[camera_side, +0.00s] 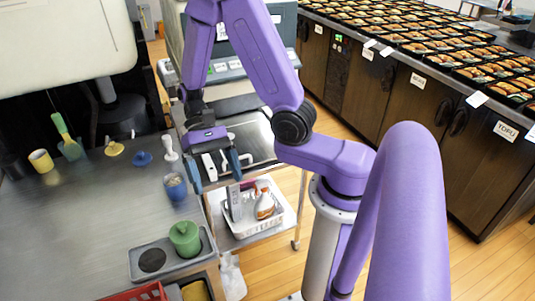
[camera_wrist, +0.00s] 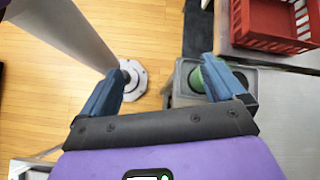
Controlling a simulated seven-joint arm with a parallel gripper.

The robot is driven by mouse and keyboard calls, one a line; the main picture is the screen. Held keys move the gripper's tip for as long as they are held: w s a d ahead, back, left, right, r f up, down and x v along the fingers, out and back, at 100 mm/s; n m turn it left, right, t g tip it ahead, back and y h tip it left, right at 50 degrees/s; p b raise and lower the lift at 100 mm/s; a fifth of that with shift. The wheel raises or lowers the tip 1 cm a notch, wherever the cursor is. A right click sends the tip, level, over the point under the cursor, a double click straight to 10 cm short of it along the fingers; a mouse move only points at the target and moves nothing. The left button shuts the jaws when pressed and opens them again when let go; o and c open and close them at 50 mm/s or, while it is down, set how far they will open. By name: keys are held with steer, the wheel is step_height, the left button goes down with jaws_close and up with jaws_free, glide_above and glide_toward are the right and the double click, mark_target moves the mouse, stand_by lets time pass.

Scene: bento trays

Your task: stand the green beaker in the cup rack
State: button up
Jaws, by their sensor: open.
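The green beaker (camera_side: 184,239) stands upright in the right-hand place of the grey cup rack (camera_side: 178,268) in the side view. The rack's left-hand place is an empty dark round recess. My gripper (camera_side: 216,184) is open and empty, above and beyond the rack, apart from the beaker. In the wrist view my open gripper (camera_wrist: 165,72) has the rack (camera_wrist: 182,98) at its right finger. That finger partly hides the green beaker (camera_wrist: 196,78).
A red crate (camera_side: 140,292) and metal bins lie in front of the rack. The left counter is mostly clear.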

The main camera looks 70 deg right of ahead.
steer(key=s+d+r+n+t+h, duration=0.1)
steer(key=s+r+n+t+h, duration=0.4)
steer(key=s+n, duration=0.6)
steer(key=shift+s+d+r+n+t+h, duration=0.35)
steer(key=shift+r+n+t, duration=0.85)
steer(key=shift+n, duration=2.4)
steer(key=shift+r, duration=0.2)
